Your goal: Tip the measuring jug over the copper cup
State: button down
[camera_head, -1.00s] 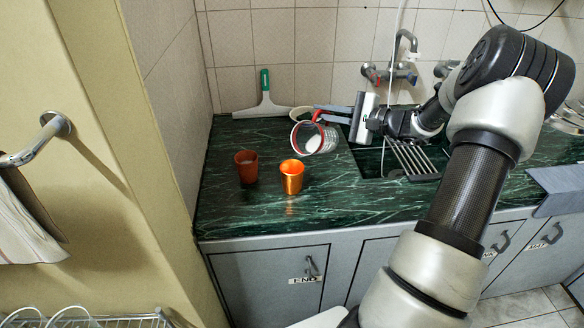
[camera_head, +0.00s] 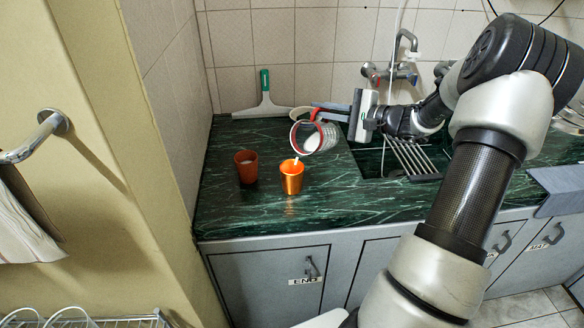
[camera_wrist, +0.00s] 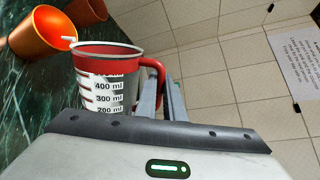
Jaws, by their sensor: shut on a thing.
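The clear measuring jug (camera_head: 308,138) has a red rim and handle and white contents. My gripper (camera_head: 322,113) is shut on its handle and holds it tilted above the counter, mouth to the lower left. The shiny copper cup (camera_head: 291,181) stands upright on the counter just below and left of the jug. A short white stream runs from the jug's lip at the cup's mouth. In the wrist view, the jug (camera_wrist: 104,88) shows its ml marks, and its lip is beside the copper cup (camera_wrist: 38,36). The cup's inside level is hidden.
A duller brown-orange cup (camera_head: 246,168) stands left of the copper cup. A squeegee (camera_head: 264,103) leans at the back wall, with a pale round thing (camera_head: 301,112) behind the jug. The sink rack (camera_head: 411,158) and taps are to the right. The front counter is clear.

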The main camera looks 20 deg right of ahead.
aim_at(311, 121)
jog(key=shift+s+a+r+n+b, duration=0.3)
jog(key=shift+a+r+n+b, duration=0.15)
jog(key=shift+a+r+n, duration=0.1)
dwell(2.0)
jog(key=shift+s+a+r+n+h+b, duration=0.15)
jog(key=shift+s+a+r+n+b, duration=0.1)
jog(key=shift+a+b, duration=0.4)
jog(key=shift+s+a+r+n+h+b, duration=0.1)
jog(key=shift+s+a+n+b, duration=0.2)
jog(key=shift+b, duration=0.5)
jog(key=shift+s+a+r+n+h+b, duration=0.2)
jog(key=shift+a+b, duration=0.35)
jog(key=shift+b, duration=0.2)
dwell(0.4)
